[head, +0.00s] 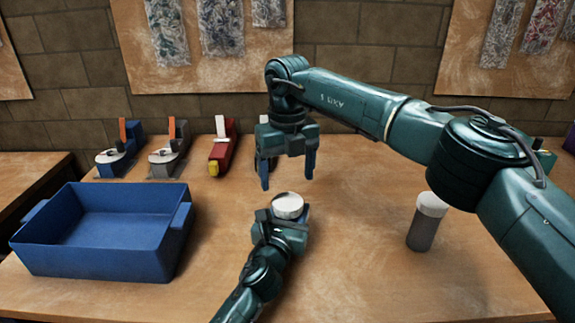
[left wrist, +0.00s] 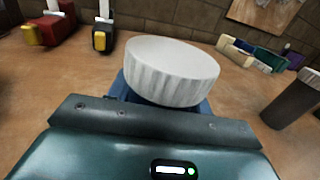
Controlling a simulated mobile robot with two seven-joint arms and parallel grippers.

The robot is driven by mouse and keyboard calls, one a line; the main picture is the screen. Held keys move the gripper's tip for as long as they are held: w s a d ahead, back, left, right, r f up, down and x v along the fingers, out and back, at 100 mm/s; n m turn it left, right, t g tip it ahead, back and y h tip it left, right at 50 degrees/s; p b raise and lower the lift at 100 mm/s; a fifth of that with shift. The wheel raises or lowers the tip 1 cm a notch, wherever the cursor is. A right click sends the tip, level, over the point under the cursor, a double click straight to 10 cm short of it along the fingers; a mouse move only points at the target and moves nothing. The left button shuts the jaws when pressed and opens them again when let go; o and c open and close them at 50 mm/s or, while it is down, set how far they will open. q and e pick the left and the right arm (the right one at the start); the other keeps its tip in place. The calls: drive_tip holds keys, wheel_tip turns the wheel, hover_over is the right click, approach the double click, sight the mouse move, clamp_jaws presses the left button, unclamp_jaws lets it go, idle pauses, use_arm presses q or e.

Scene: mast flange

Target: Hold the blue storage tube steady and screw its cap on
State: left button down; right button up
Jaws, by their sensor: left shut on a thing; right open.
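My left gripper (head: 285,221) is shut on the blue storage tube, low over the middle of the table. The tube's body is almost wholly hidden by the gripper, and its blue is hard to tell from the blue fingers. A white ribbed cap (head: 288,205) sits at the tube's top; it also fills the middle of the left wrist view (left wrist: 172,72). I cannot tell how firmly the cap is seated. My right gripper (head: 287,182) is open and points down just above and behind the cap, its two blue fingers apart with nothing between them.
A grey tube with a white cap (head: 426,225) stands to the right, under my right arm. An empty blue bin (head: 95,255) is at the left. Several clamp-like tools, including a red one (head: 224,148), line the back by the brick wall. The front right table is clear.

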sight(288, 201)
drive_tip(key=n, duration=0.6)
drive_tip(key=shift+r+n, duration=0.2)
drive_tip(key=shift+n, duration=0.2)
drive_tip(key=n, duration=0.6)
drive_tip(key=shift+r, duration=0.2)
drive_tip(key=n, duration=0.6)
drive_tip(key=shift+r+n, duration=0.15)
drive_tip(key=shift+n, duration=0.25)
drive_tip(key=n, duration=0.3)
drive_tip(key=shift+r+n, duration=0.1)
drive_tip(key=shift+n, duration=0.2)
drive_tip(key=n, duration=0.3)
drive_tip(key=shift+r+n, duration=0.1)
drive_tip(key=shift+n, duration=0.3)
wheel_tip(288, 201, down, 8)
drive_tip(key=shift+f, duration=0.1)
